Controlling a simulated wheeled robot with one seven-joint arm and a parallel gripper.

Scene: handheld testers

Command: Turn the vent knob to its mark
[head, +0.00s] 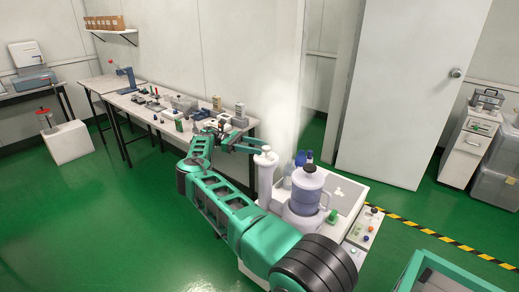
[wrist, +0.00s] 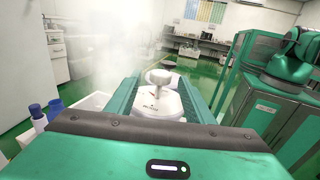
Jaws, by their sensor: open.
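In the wrist view a round grey-white knob (wrist: 159,76) stands on a short stem above a white cap (wrist: 158,104). A small red mark shows just below the knob, and dark lettering shows on the cap. My gripper (wrist: 160,95) is open, with one green finger on each side of the cap and knob. I cannot tell whether either finger touches them. In the head view a white column (head: 265,182) with a rounded white top stands at the end of my arm, with my gripper (head: 252,146) beside it. The knob's detail is too small there.
White vapour (head: 284,108) rises behind the column. A large clear jug (head: 306,190) and blue bottles (head: 300,158) stand close to its right on a white cart. A bench with several small instruments (head: 184,103) lies behind my arm. Green floor is open at left.

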